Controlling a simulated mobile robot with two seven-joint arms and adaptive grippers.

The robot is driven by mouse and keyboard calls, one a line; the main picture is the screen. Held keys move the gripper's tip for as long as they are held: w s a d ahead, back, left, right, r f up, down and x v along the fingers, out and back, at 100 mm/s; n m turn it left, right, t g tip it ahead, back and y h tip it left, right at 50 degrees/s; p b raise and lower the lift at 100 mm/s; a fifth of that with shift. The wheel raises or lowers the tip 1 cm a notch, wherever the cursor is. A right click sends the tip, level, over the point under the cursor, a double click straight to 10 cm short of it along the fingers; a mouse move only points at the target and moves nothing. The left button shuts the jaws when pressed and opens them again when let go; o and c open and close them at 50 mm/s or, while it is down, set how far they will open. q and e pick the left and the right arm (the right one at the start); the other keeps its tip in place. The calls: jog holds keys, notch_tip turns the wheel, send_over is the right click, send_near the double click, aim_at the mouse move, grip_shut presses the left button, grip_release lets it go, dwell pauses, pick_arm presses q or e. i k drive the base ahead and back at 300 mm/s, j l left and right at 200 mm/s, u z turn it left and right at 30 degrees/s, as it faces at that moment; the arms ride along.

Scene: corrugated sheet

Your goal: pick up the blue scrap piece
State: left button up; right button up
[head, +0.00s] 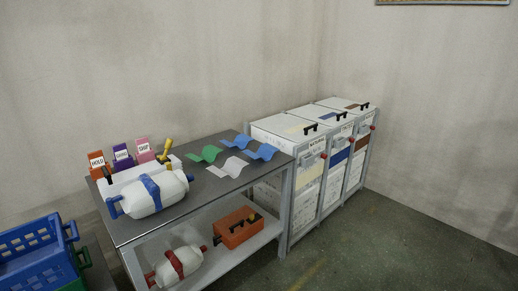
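Blue corrugated scrap lies on the grey tabletop (229,188), near its back right corner. It shows as a left blue part (236,142) and a right blue part (263,151); I cannot tell whether these are one wavy piece or two. A green wavy piece (206,154) lies to its left. A white wavy piece (230,168) lies in front of it. Neither of my grippers is in the head view, and nothing is touching the blue scrap.
A white container with a blue band (152,195) stands at the table's front left, with labelled holders (122,158) behind. An orange toolbox (238,228) and a red-banded container (178,265) are on the lower shelf. White cabinets (308,150) adjoin the right. A blue crate (40,252) is lower left.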

aim_at(265, 151)
jog(key=i+l+u, duration=0.1)
jog(key=i+l, duration=0.15)
jog(key=i+l+u, duration=0.1)
jog(key=i+l, duration=0.15)
jog(key=l, duration=0.2)
jog(key=i+l+u, duration=0.1)
jog(key=i+l, duration=0.15)
jog(key=i+l+u, duration=0.1)
jog(key=i+l, duration=0.15)
jog(key=l, duration=0.25)
jog(key=i+l+u, duration=0.1)
jog(key=l, duration=0.3)
jog(key=i, duration=0.1)
